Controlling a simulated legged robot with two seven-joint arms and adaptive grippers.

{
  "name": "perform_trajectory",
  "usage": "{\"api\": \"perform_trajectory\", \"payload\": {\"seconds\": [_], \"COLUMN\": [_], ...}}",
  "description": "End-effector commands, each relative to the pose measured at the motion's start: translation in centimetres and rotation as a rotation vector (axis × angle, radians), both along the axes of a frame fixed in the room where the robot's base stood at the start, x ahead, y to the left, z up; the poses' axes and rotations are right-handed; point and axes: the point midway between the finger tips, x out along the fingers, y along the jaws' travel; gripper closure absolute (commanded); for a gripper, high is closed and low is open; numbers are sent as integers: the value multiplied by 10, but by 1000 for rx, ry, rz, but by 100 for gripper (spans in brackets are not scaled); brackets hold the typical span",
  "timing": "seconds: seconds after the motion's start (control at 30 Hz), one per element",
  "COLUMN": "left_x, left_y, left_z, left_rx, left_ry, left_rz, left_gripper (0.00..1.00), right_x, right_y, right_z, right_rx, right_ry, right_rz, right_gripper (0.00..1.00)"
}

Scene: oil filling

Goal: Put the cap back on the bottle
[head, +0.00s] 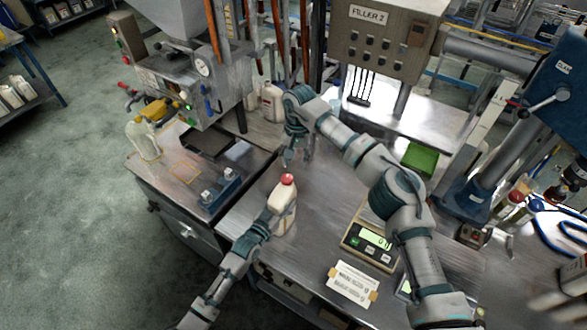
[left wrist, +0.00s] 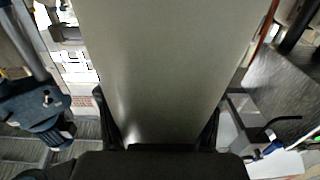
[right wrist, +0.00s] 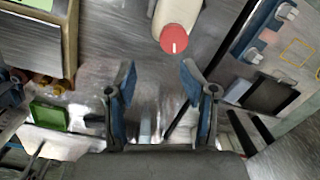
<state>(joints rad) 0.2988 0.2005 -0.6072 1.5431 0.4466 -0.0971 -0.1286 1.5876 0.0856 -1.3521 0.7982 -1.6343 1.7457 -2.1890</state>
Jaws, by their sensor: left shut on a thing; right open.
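The cream bottle (head: 283,207) stands upright on the metal table, with the red cap (head: 287,180) sitting at its mouth. Whether the cap is tightened cannot be seen. My left gripper (head: 268,217) is shut on the bottle's side; in the left wrist view the bottle (left wrist: 160,70) fills the middle between the two fingers. My right gripper (head: 288,158) is above and just behind the cap, apart from it. In the right wrist view its fingers (right wrist: 158,85) are spread and empty, with the cap (right wrist: 178,38) beyond the fingertips.
A scale (head: 370,245) with a lit display and a taped paper (head: 352,285) lie right of the bottle. A green tray (head: 420,158) is farther back. A blue fixture (head: 219,190) stands left, and other bottles (head: 271,102) stand behind.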

Motion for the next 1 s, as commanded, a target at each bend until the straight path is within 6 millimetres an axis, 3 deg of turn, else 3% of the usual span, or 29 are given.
{"api": "perform_trajectory", "payload": {"seconds": [0.13,0.43,0.47,0.57,1.0], "left_x": [-2,-2,-2,-2,-7], "left_y": [-2,-2,-2,-2,3], "left_z": [-6,-6,-6,-5,-1], "left_rx": [2,1,1,0,-1], "left_ry": [16,16,16,13,3], "left_rz": [-4,-4,-4,-4,-1], "left_gripper": [100,100,34,9,7], "right_x": [1,1,1,1,0], "right_y": [0,-1,-1,-1,0], "right_z": [10,12,12,12,13], "right_rx": [1,0,0,0,0], "right_ry": [0,1,1,1,0], "right_rz": [0,1,1,0,0], "right_gripper": [47,47,47,47,47]}}
